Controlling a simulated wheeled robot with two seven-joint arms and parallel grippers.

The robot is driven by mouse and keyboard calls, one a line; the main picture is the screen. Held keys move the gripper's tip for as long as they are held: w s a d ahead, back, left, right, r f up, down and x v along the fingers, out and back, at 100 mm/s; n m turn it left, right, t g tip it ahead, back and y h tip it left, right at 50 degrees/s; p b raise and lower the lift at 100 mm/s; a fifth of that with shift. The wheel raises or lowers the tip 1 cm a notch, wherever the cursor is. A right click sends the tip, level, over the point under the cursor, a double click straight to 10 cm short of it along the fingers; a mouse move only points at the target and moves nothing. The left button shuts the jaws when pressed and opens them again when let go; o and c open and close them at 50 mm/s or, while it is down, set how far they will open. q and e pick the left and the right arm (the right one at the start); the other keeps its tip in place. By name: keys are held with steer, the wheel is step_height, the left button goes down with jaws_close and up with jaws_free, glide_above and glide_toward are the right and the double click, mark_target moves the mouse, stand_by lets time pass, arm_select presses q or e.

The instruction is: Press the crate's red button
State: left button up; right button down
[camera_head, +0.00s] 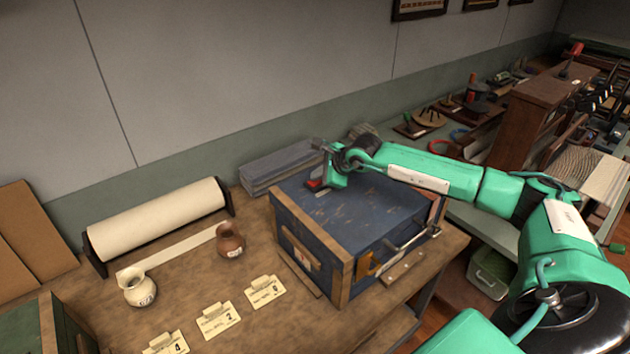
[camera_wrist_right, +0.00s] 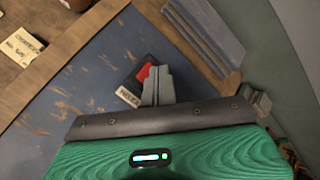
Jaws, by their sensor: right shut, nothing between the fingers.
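The crate (camera_head: 350,215) is a dark blue box with wooden edges on the workbench. Its red button (camera_head: 313,184) sits on a dark base on the lid, near the far left corner. The button also shows in the right wrist view (camera_wrist_right: 144,73), beside a small label on the base. My right gripper (camera_head: 326,178) is shut and empty, with its tips right at the button; the fingers (camera_wrist_right: 157,84) cover part of it in the wrist view. I cannot tell whether they touch it. My left gripper is not in view.
A paper roll (camera_head: 157,215) lies left of the crate. Grey slabs (camera_head: 279,167) lie close behind the crate, by the wall.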

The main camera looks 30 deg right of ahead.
mark_target(319, 183)
steer(key=shift+r, duration=0.9)
steer(key=shift+r+p, duration=0.9)
steer(key=shift+r, duration=1.6)
